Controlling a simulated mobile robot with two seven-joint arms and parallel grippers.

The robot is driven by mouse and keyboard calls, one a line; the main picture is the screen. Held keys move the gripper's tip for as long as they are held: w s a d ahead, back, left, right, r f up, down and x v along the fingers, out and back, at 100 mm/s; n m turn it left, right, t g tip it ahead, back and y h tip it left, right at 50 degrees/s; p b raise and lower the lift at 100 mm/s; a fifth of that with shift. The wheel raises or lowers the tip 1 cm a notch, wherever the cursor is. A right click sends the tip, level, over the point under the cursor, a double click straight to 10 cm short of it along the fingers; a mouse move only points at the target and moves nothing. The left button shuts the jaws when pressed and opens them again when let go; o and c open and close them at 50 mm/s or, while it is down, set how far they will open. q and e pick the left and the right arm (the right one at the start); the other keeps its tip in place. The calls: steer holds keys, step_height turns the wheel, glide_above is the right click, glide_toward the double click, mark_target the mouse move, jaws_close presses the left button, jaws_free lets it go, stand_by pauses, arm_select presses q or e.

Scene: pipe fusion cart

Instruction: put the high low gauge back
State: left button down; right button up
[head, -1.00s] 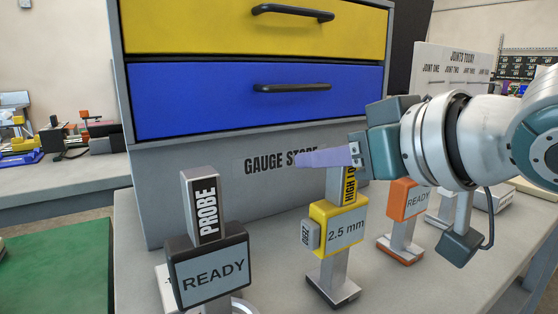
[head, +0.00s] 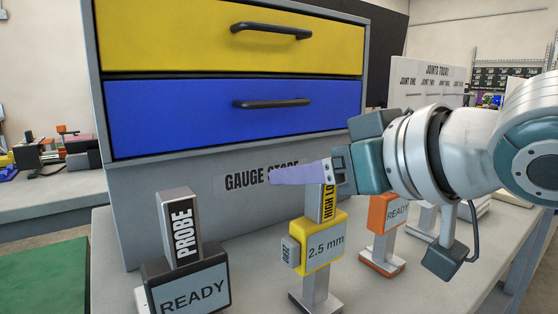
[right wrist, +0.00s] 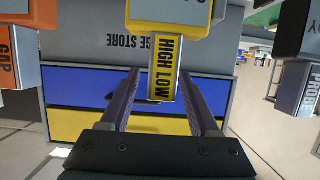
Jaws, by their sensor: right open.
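The high low gauge (head: 319,245) stands upright on the grey bench, with a yellow body reading 2.5 mm, a ZERO button and a handle marked HIGH LOW. My right gripper (head: 274,175) is open at the handle's top, and its purple finger hides part of it. In the right wrist view, the gauge handle (right wrist: 166,72) shows between the two spread purple fingers (right wrist: 160,82); I cannot tell whether either touches it. The gauge store (head: 165,205) is the cabinet behind, with yellow and blue drawers, both shut. My left gripper is not in view.
The probe (head: 186,260), reading READY, stands left of the gauge. An orange gauge (head: 383,219) stands to its right; its handle is marked GAP in the right wrist view (right wrist: 6,50). A joints board (head: 436,85) stands behind on the right.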

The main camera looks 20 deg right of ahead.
steer(key=p+v, duration=0.5)
steer(key=v, duration=0.6)
steer(key=s+d+f+m+g+h, duration=0.2)
steer(key=s+f+g+h, duration=0.2)
steer(key=s+f+g, duration=0.5)
steer(key=s+f, duration=0.8)
steer(key=shift+f+g+h, duration=0.2)
steer(key=shift+g+h, duration=0.1)
steer(key=shift+r, duration=0.1)
